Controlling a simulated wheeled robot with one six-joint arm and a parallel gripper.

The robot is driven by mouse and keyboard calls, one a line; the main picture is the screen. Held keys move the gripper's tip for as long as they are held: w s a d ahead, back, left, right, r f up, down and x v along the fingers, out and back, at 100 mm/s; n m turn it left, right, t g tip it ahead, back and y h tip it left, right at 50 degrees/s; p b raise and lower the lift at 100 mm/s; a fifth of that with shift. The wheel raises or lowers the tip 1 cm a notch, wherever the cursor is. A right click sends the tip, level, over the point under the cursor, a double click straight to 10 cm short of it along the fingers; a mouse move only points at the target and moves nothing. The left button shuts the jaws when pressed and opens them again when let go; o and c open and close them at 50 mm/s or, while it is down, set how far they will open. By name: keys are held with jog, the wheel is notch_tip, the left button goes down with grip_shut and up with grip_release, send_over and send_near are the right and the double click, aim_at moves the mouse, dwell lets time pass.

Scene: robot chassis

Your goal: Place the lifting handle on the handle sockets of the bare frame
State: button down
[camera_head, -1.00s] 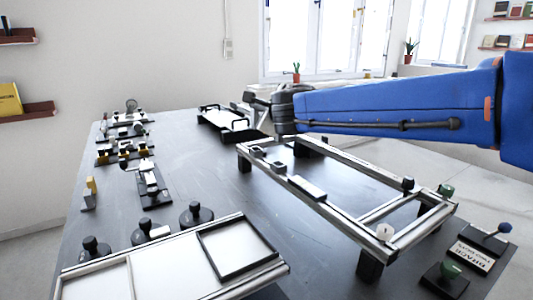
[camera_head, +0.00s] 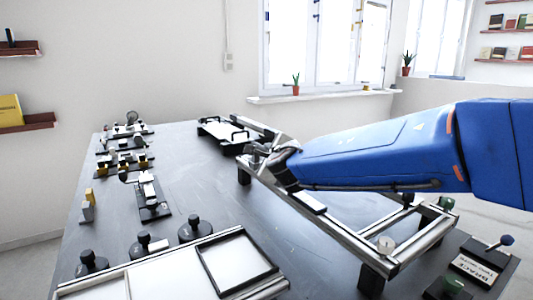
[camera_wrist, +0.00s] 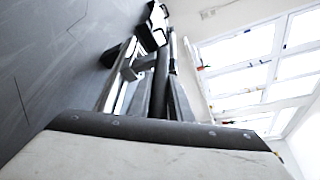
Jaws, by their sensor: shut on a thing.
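The bare frame (camera_head: 325,228) of silver rails stands on black legs on the dark table, running from the middle back toward the right front. My gripper (camera_head: 262,156) is at its far left end, low over the rail. It is shut on the lifting handle, which is mostly hidden by the jaws and wrist; I cannot tell whether it touches the frame. The handle sockets are hidden behind my gripper and arm. In the wrist view my gripper's pale and black body fills the bottom, with dark bars and a silver rail beyond it.
A white panel with black handles (camera_head: 222,133) lies behind the frame. A pale tray (camera_head: 172,269) is at the front left, with black-knobbed parts (camera_head: 195,229) beside it. Several small parts line the left edge. A labelled block (camera_head: 478,268) sits front right.

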dwell(0.3)
jog(key=c, duration=2)
grip_release()
jog(key=shift+f, duration=0.2)
jog(key=o, duration=0.4)
jog(key=shift+r, duration=0.1)
jog(key=shift+s+r, duration=0.1)
jog(key=shift+s, duration=0.05)
jog(key=shift+v, duration=5.9)
